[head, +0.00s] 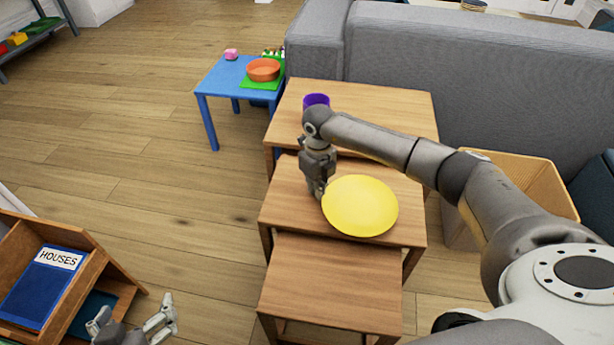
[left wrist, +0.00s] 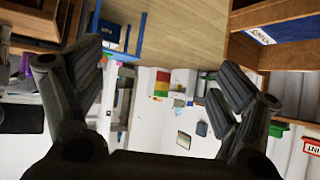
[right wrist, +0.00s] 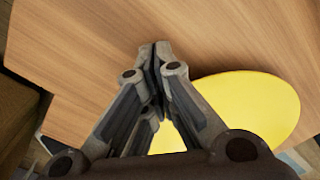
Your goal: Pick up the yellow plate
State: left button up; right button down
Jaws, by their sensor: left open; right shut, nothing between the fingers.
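The yellow plate (head: 361,206) lies flat on the middle step of the wooden nesting tables (head: 284,211). My right gripper (head: 319,194) points down at the plate's left edge in the head view. In the right wrist view its fingers (right wrist: 155,52) are shut together with nothing between them, and the plate (right wrist: 255,105) lies beside and partly behind them. I cannot tell whether the fingers touch the plate. My left gripper (head: 135,325) is open and empty at the bottom left of the head view, away from the plate. Its spread fingers also show in the left wrist view (left wrist: 160,95).
A purple cup (head: 316,100) stands on the highest table behind my right wrist. A grey sofa (head: 400,55) is behind the tables, and a wooden bin (head: 535,180) to the right. A blue table (head: 222,76) holds an orange bowl (head: 263,70). A book rack (head: 85,245) is near my left gripper.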

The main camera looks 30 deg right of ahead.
jog(key=shift+s+d, duration=0.1)
jog(key=shift+s, duration=0.2)
pick_arm(q)
jog(key=shift+s+a+f+g, duration=0.25)
jog(key=shift+s+f+g, duration=0.3)
jog(key=shift+s, duration=0.2)
